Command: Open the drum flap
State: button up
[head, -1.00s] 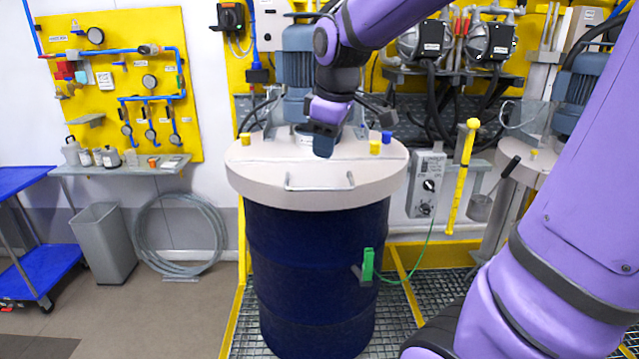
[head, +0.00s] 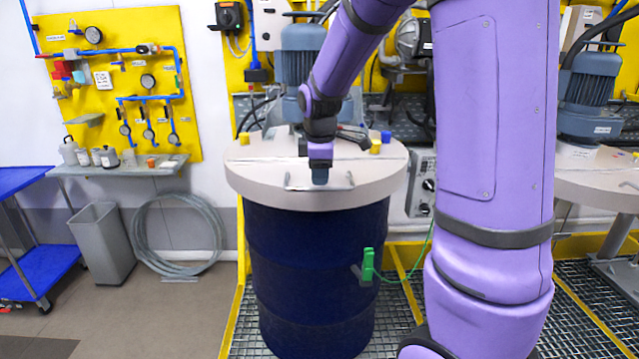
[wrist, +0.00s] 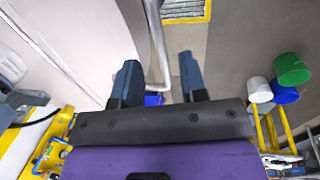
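The dark blue drum (head: 318,270) stands upright under a round pale lid (head: 250,175). The flap is the front part of this lid and lies flat, shut. Its metal bar handle (head: 350,181) runs along the front edge; my gripper hides its middle in the head view. My gripper (head: 320,180) points down over the handle. In the wrist view my gripper (wrist: 158,62) has its two fingers apart, with the handle bar (wrist: 153,25) passing between them. I cannot tell whether either finger touches it. The lid surface (wrist: 70,40) fills the upper left there.
A green clamp (head: 368,265) with a cable is on the drum's side.

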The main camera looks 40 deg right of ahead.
aim_at(319, 188)
jog(key=shift+w+d+f, duration=0.1)
jog(key=shift+w+f, duration=0.05)
jog(key=shift+f, duration=0.75)
jog(key=shift+w+d+f, duration=0.1)
jog(key=shift+w+f, duration=0.05)
jog(key=shift+f, duration=0.7)
grip_shut()
